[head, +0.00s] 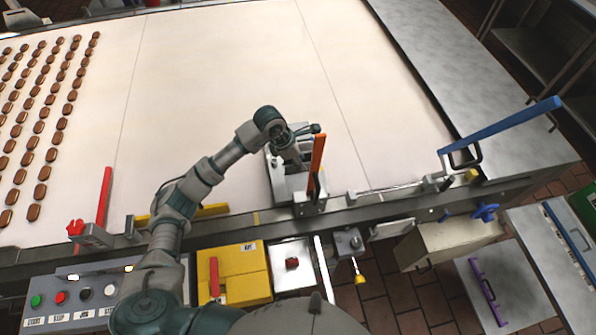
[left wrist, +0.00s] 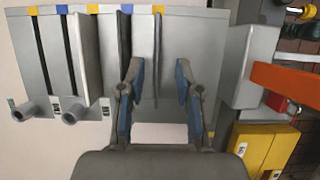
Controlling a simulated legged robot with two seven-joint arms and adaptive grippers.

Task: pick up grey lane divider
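A grey metal holder (left wrist: 195,30) with several slots and upright plates fills the upper left wrist view; coloured marks line its far edge. A thin grey plate edge, possibly the grey lane divider (left wrist: 157,60), lies between my left fingertips. The fingers of my left gripper (left wrist: 160,78) are spread apart, with no visible contact on the plate. In the head view my left gripper (head: 292,158) is over the holder (head: 283,188), beside the orange lever; its fingertips are largely hidden there. My right gripper is not in view.
An orange lever (head: 317,160) stands close right of my gripper. A red lever (head: 104,195) and a yellow box (head: 243,272) are at the near left. Rows of brown biscuits (head: 45,130) lie left on the pale belt (head: 220,60), whose middle is clear.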

